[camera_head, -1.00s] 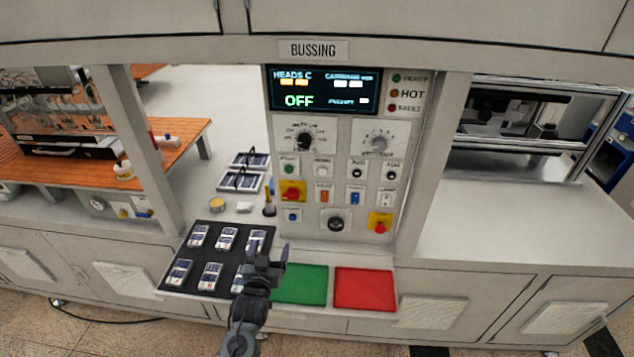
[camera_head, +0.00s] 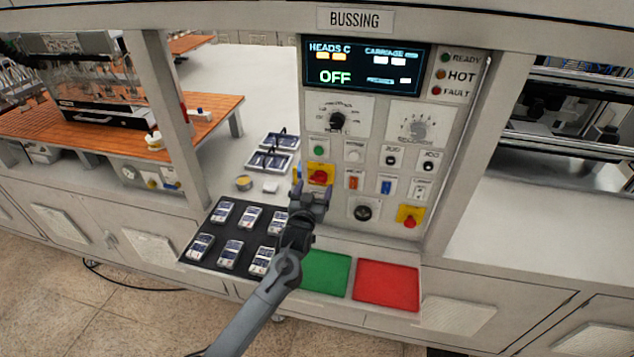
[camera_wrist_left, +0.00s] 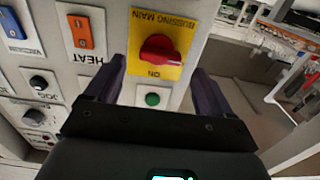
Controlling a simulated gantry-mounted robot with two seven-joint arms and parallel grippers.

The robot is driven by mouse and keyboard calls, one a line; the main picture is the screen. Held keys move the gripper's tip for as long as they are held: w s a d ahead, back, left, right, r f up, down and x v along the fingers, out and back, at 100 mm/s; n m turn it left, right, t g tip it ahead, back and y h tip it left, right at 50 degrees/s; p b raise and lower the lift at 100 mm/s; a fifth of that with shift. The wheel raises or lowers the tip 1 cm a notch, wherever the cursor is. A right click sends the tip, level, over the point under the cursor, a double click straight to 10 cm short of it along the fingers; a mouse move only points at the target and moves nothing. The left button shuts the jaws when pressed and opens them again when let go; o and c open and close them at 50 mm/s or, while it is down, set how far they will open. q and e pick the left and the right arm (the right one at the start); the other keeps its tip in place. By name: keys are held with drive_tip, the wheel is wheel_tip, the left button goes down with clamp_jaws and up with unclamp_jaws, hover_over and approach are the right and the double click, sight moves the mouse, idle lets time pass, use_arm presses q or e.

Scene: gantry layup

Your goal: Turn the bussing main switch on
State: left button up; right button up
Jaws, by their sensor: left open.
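The bussing main switch (camera_head: 319,175) is a red rotary knob on a yellow plate, at the left of the panel. It also shows in the left wrist view (camera_wrist_left: 157,48), upside down, with the red handle lying roughly crosswise. The plate reads BUSSING MAIN, with ON on the opposite side of the knob. My left gripper (camera_head: 309,190) is open in front of the switch, just below it in the head view. In the wrist view its two dark fingers (camera_wrist_left: 162,75) stand either side of the plate, with the knob between and beyond them. My right gripper is out of view.
The panel's display (camera_head: 362,68) reads OFF. Close to the switch are a green button (camera_wrist_left: 152,99) and an orange HEAT switch (camera_wrist_left: 80,32). A red knob on another yellow plate (camera_head: 410,217) is at the lower right. A black tray (camera_head: 217,237) of small packs lies below left.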

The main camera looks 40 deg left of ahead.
sight(318, 181)
use_arm(q)
drive_tip(key=shift+x, duration=1.85)
drive_tip(key=shift+c, duration=0.5)
drive_tip(key=c, duration=1)
